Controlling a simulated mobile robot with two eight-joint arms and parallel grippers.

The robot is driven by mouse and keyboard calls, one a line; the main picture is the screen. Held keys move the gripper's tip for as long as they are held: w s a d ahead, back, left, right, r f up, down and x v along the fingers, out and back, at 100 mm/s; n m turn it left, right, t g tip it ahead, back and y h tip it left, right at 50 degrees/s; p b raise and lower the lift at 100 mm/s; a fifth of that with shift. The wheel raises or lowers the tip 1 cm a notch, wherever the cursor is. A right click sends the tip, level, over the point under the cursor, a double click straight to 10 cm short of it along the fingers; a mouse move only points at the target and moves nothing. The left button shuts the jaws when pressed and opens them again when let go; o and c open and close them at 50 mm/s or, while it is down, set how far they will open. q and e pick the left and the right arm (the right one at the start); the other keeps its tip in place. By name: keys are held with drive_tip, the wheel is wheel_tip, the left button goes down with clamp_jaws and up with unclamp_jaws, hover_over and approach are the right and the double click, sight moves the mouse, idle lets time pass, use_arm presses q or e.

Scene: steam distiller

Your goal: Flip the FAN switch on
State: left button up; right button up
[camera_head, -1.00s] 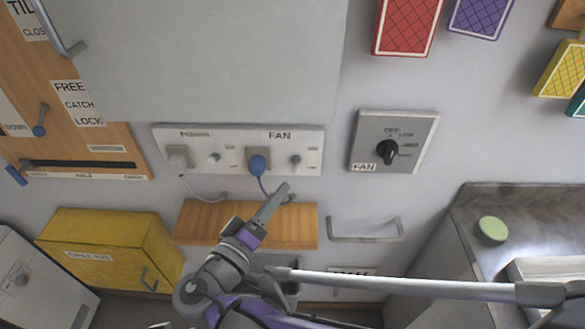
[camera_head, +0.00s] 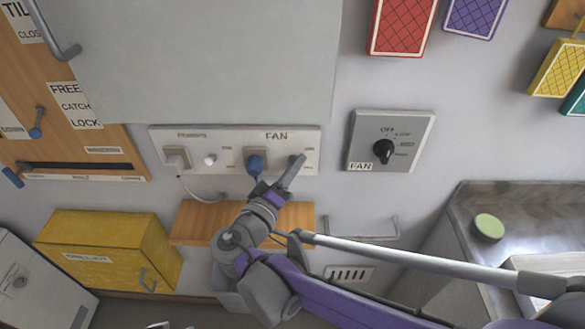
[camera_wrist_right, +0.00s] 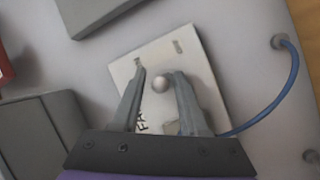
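The FAN switch is on the right part of a white wall panel (camera_head: 230,135), under the label FAN; in the head view my fingers largely cover it. In the right wrist view its round silver tip (camera_wrist_right: 160,84) shows between my fingers. My right gripper (camera_head: 300,160) reaches up to the panel from below. In the wrist view the right gripper (camera_wrist_right: 158,72) is open, with a finger on each side of the switch tip and visible gaps. Whether the fingers touch the panel cannot be told. My left gripper is not seen.
A blue plug (camera_head: 255,164) with a blue cord (camera_wrist_right: 275,115) sits left of the switch. A grey FAN dial box (camera_head: 420,125) is to the right. A wooden shelf (camera_head: 190,225) and a handle bar (camera_head: 375,236) are below. A large grey panel (camera_head: 200,60) hangs above.

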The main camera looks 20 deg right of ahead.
clamp_jaws()
drive_tip(key=r+g+y+p, duration=0.1)
drive_tip(key=p, duration=0.2)
drive_tip(key=r+n+g+y+p, duration=0.1)
drive_tip(key=p, duration=0.1)
drive_tip(key=shift+w+r+n+g+p, duration=0.1)
drive_tip(key=shift+w+n+g+p, duration=0.2)
drive_tip(key=shift+g+p, duration=0.1)
drive_tip(key=shift+g+y, duration=0.3)
drive_tip(key=shift+g, duration=0.1)
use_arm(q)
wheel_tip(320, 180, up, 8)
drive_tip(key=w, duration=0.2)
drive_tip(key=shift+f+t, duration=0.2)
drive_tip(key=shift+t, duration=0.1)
use_arm(e)
drive_tip(key=shift+d+f, duration=0.1)
drive_tip(key=shift+f, duration=0.1)
drive_tip(key=shift+o, duration=1.3)
unclamp_jaws()
